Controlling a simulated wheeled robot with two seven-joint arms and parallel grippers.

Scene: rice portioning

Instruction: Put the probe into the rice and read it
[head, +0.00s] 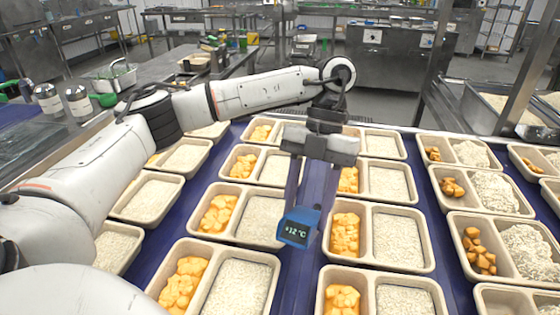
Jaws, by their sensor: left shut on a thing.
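My left gripper (312,206) hangs pointing down over the middle of the tray rows, shut on a blue probe thermometer (298,228). The probe's small dark display faces me and appears to read 12 °C. I cannot make out the probe's stem or tell whether its tip touches anything. The probe body appears over the gap between two two-compartment trays. The left tray holds white rice (262,218) in its right compartment. The right tray has orange cubes on its left and rice (397,240) on its right. My right gripper is not in view.
Several beige trays with orange cubes and rice stand in rows on the blue surface (296,285). Rice-only trays (149,197) stand at the left, and trays with browner cubes (482,250) at the right. Metal canisters (78,101) and a wire basket (112,77) stand on the left counter.

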